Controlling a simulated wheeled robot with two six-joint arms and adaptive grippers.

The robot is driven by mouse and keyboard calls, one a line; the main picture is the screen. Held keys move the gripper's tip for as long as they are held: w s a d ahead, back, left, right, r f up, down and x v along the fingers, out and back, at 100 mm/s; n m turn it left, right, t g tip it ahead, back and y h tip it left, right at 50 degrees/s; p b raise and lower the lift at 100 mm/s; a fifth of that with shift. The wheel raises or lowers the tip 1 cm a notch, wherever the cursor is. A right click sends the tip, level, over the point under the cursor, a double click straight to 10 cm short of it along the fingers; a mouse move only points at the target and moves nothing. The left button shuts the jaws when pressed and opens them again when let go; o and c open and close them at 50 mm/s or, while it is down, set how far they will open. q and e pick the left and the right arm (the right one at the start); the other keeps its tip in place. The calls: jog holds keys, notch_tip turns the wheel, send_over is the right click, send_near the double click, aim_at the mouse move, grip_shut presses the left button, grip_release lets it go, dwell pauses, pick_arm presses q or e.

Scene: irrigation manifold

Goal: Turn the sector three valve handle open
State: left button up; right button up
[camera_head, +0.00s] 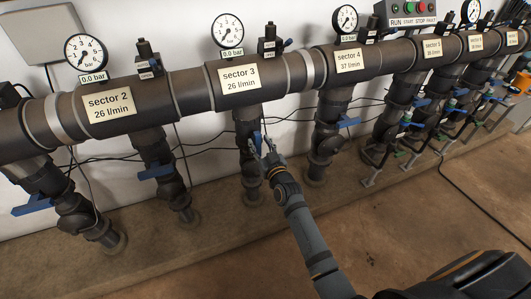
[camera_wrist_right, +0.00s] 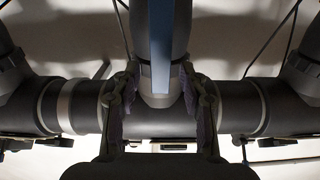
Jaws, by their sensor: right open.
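The sector 3 label (camera_head: 239,77) reads 26 l/min on the large dark pipe. Below it a branch pipe drops to the floor, bearing the blue sector three valve handle (camera_head: 257,139). The handle looks roughly in line with the branch pipe, partly hidden by my gripper. My right gripper (camera_head: 262,150) is open at the handle. In the right wrist view the blue handle (camera_wrist_right: 160,45) is a narrow upright bar between the spread fingers of the right gripper (camera_wrist_right: 160,82), with a visible gap on both sides. My left gripper is not in view.
The sector 3 gauge (camera_head: 228,31) stands above the label, with a 0.0 bar tag. The sector 2 handle (camera_head: 155,171) and sector 4 handle (camera_head: 349,122) stick out sideways from neighbouring branches. Thin black cables run along the wall. The brown floor (camera_head: 400,220) in front is mostly clear.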

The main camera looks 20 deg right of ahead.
jog(key=s, duration=0.9)
jog(key=shift+d, duration=0.15)
jog(key=shift+s+f, duration=0.1)
jog(key=shift+s, duration=0.05)
